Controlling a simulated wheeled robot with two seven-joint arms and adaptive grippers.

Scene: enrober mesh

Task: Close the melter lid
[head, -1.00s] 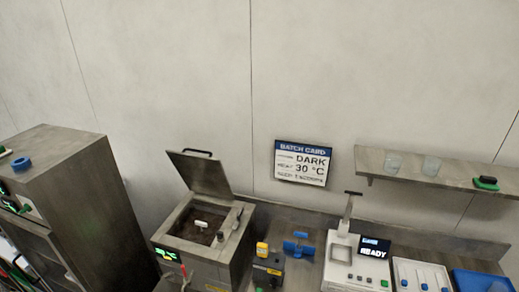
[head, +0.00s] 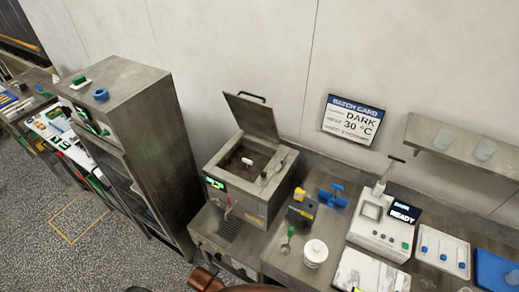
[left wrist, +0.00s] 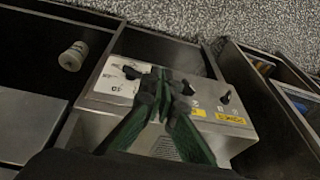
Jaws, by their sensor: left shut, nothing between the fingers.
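The melter (head: 262,206) is a steel box in the middle of the head view. Its lid (head: 251,117) stands open, tilted up at the back with a dark handle on its top edge. The open tank (head: 240,163) shows dark brown contents and a small white piece. In the left wrist view my left gripper (left wrist: 167,88) has its green fingers together, with nothing between them. The fingers are in front of a grey box with knobs and a yellow label (left wrist: 228,117). My left gripper's fingers do not show in the head view, and my right gripper shows in neither view.
A tall steel cabinet (head: 155,145) stands left of the melter. To the right are a yellow-topped device (head: 301,208), a blue-handled item (head: 332,196), a white lidded jar (head: 315,253) and a white machine with a READY display (head: 380,225). A shelf (head: 460,145) is on the wall.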

